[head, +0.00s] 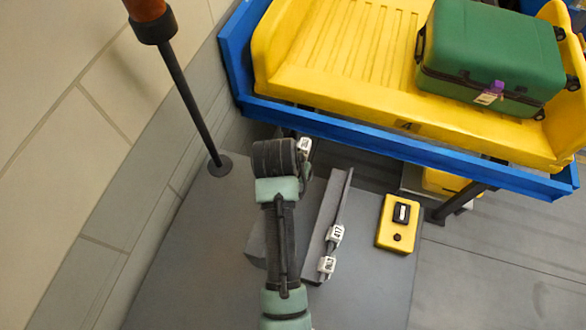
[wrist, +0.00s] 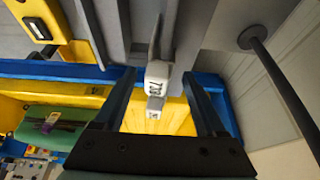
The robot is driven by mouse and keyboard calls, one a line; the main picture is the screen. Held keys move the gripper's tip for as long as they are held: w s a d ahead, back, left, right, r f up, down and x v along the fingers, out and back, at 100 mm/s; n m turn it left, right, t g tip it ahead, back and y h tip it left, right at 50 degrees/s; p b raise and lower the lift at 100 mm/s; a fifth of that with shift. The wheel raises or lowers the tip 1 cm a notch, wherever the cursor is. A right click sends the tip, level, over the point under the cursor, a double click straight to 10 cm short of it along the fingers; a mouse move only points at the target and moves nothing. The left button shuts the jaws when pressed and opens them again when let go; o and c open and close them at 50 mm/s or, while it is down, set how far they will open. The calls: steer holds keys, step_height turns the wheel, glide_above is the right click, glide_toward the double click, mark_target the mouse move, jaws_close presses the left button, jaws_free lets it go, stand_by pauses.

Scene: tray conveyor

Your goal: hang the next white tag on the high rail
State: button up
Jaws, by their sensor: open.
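My gripper (head: 303,160) is open. In the wrist view its two dark fingers (wrist: 160,76) stand apart on either side of a white tag (wrist: 158,72) with black characters. This tag is at the end of a thin grey upright strip; I cannot tell whether it touches a finger. A white tag also shows just beyond my gripper in the head view (head: 304,146). Two more white tags, an upper one (head: 336,235) and a lower one (head: 327,265), are on a grey rail (head: 342,200) right of my arm. My arm hides part of the grey fixture beside it, so I cannot identify the high rail.
A yellow tray (head: 330,50) in a blue frame (head: 400,148) carries a green suitcase (head: 490,50) with a purple-strapped label. A yellow control box (head: 397,223) lies right of the rail. A black post (head: 190,100) stands left, near the wall.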

steer(key=shift+r, duration=0.1)
steer(key=b+v, duration=0.2)
steer(key=v, duration=1.1)
steer(key=w+r+n+t+b, duration=0.1)
steer(key=w+r+t, duration=0.25)
steer(key=r, duration=0.45)
steer(key=w+r+t+b, duration=0.1)
steer(key=w+r+t, duration=0.3)
steer(key=r, duration=0.5)
steer(key=w+r+n+t+b, duration=0.1)
steer(key=w+r+t, duration=0.1)
steer(key=r+t, duration=0.45)
steer(key=s+r+t+b, duration=0.1)
steer(key=s+r+t, duration=0.3)
steer(key=r, duration=0.7)
steer(key=s+d+r+n+t+y, duration=0.1)
steer(key=s+r+t, duration=0.4)
steer(key=s+r, duration=0.3)
step_height(320, 180, up, 4)
steer(key=shift+d+r+n+b, duration=0.2)
steer(key=shift+n+b, duration=0.1)
steer(key=shift+b, duration=0.1)
steer(key=shift+f, duration=0.1)
